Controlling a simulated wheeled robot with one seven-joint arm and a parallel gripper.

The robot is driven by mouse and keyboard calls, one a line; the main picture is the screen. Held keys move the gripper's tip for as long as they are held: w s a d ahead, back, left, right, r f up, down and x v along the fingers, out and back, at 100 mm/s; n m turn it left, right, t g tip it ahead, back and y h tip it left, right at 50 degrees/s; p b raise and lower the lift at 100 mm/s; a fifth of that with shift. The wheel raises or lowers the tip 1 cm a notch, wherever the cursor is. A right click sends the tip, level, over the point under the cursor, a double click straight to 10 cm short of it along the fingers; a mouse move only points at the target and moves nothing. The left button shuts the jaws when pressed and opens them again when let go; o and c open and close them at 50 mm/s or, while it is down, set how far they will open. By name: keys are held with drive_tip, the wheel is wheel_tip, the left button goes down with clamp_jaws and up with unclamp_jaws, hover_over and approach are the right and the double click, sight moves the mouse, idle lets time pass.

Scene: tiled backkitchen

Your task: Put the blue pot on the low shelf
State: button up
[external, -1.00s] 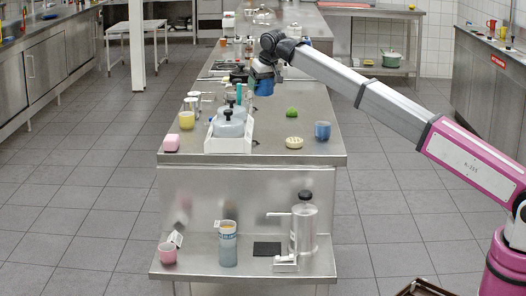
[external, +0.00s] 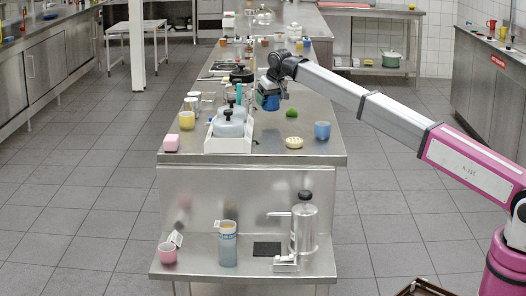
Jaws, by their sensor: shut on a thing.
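My gripper (external: 270,89) is shut on a small blue pot (external: 270,103), which hangs below it. The pot is over the steel counter (external: 275,147), near its middle; I cannot tell how high it is above the top. The gripper hides the pot's upper part. The low shelf (external: 200,276) juts out at the front of the counter, below the top. On it are a pink cup (external: 167,252) at left, a blue-grey tumbler (external: 228,245), a dark square pad (external: 267,248) and a metal dispenser (external: 304,230) at right.
A lighter blue cup (external: 322,131), a pale round biscuit-like item (external: 294,142) and a green item (external: 292,113) stand near the pot. A white tray (external: 228,146) with grey-blue lidded vessels is at left. The shelf's front strip is bare.

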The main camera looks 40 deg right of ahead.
sight(270, 108)
drive_tip(key=shift+f, duration=2)
drive_tip(key=o, duration=1.2)
drive_tip(key=shift+f, duration=0.15)
drive_tip(key=shift+c, duration=0.2)
drive_tip(key=v, duration=1.2)
